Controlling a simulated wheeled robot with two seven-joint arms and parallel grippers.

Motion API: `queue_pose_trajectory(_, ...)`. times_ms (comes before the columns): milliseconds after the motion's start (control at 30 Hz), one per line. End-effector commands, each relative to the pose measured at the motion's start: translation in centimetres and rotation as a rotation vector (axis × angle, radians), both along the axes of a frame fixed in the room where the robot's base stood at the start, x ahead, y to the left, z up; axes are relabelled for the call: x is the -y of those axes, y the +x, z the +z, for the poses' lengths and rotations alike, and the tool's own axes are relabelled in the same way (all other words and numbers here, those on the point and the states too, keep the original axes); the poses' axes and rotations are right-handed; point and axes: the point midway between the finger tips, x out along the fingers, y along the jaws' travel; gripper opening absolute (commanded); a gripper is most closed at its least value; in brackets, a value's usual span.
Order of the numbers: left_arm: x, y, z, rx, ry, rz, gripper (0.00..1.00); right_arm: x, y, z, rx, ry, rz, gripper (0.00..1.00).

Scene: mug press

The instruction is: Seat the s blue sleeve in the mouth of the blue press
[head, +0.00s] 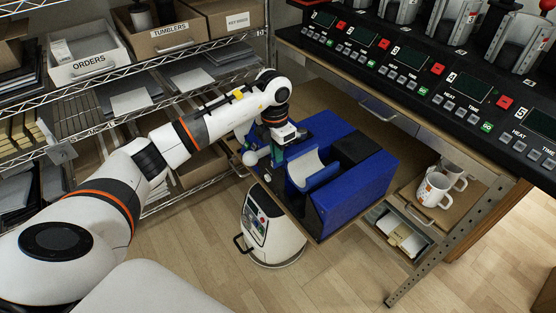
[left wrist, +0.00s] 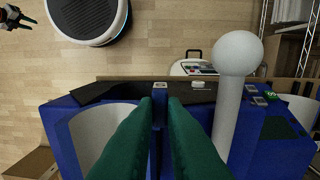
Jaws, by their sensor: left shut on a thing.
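The blue press (head: 355,192) stands on the worktop, with a dark block at its back and a white ball-ended lever on its left side. The blue sleeve (left wrist: 75,130), with a pale curved inner face, also shows in the head view (head: 306,168) at the press's near left part. I cannot tell how deep it sits in the mouth. My left gripper (left wrist: 165,100) is shut on the sleeve's small blue tab marked S; it shows in the head view (head: 276,155). A small dark gripper, apparently my right one (left wrist: 15,18), shows far off in the left wrist view.
The white lever ball (left wrist: 238,53) stands close beside my left fingers. A white machine (head: 272,225) is on the floor below. Mugs (head: 435,190) stand to the right, under the control panel (head: 430,75). Wire shelves with bins (head: 90,52) are at the left.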

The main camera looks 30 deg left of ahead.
Motion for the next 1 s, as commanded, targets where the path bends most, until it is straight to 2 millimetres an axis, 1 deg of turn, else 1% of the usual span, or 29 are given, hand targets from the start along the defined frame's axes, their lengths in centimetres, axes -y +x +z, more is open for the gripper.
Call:
queue_pose_trajectory(100,0.1,0.0,-1.7,-0.001,-0.002,-0.001,0.00,0.0,-0.5,-0.8,-0.007,-0.001,0.000,0.36)
queue_pose_trajectory(200,0.1,0.0,-2.7,0.001,-0.003,-0.002,0.00,0.0,-0.6,-1.0,-0.008,-0.001,0.001,0.36)
queue_pose_trajectory(567,0.1,0.1,-3.9,0.003,-0.001,-0.001,0.00,0.0,-0.1,-1.6,-0.003,-0.001,0.001,0.36)
queue_pose_trajectory(1000,0.1,0.1,-6.9,0.002,-0.002,-0.001,0.00,0.1,0.0,-3.6,-0.001,-0.001,0.001,0.36)
